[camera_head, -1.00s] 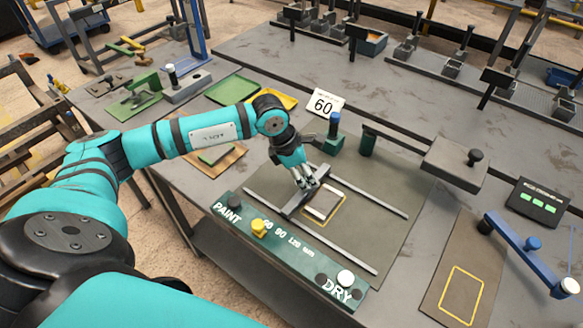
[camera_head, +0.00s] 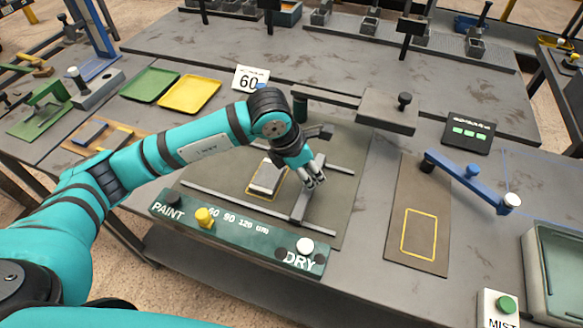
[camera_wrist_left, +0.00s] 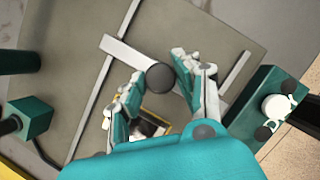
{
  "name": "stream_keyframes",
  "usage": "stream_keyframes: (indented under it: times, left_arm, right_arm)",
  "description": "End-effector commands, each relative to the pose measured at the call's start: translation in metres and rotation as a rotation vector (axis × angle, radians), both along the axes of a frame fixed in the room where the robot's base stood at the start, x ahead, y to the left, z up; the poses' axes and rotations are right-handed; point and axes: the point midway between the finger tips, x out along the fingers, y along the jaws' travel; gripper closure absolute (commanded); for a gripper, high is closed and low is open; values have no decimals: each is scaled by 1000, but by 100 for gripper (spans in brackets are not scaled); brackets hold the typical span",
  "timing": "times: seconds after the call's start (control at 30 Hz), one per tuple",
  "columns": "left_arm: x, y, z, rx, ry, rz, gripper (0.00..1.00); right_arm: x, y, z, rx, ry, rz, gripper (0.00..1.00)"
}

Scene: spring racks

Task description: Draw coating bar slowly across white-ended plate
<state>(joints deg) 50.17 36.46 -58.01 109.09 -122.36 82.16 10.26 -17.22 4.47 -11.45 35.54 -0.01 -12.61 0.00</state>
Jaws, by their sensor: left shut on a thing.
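The white-ended plate (camera_head: 267,177) lies flat inside a yellow outline on the drawdown bed (camera_head: 228,178), between two metal rails. In the left wrist view the plate (camera_wrist_left: 147,126) is partly hidden behind my fingers. The coating bar (camera_head: 301,207) lies across the rails to the right of the plate, apart from it. In the left wrist view the bar (camera_wrist_left: 120,50) has a round black knob (camera_wrist_left: 160,77). My left gripper (camera_head: 314,180) is shut on this knob; its fingers also show in the left wrist view (camera_wrist_left: 155,90). My right gripper is not in view.
A green panel (camera_head: 240,238) with PAINT, a yellow knob (camera_head: 204,217) and a white DRY button (camera_head: 304,245) runs along the front. A sign reading 60 (camera_head: 250,79) stands behind. A grey block (camera_head: 386,111) and a blue arm (camera_head: 470,181) are to the right.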

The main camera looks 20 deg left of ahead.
Motion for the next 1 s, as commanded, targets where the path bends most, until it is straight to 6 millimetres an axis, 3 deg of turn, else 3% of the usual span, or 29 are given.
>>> stream_keyframes:
  times: [0.3,0.83,0.87,1.0]
  left_arm:
    - [-3,-26,-2,-1,4,-4,100]
    - [-3,-29,-1,1,4,-2,100]
    - [-3,-29,-1,1,4,-2,67]
    - [-3,-29,-1,1,3,-1,48]
  right_arm:
    - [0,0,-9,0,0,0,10]
    - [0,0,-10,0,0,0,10]
    - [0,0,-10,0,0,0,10]
    - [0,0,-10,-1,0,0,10]
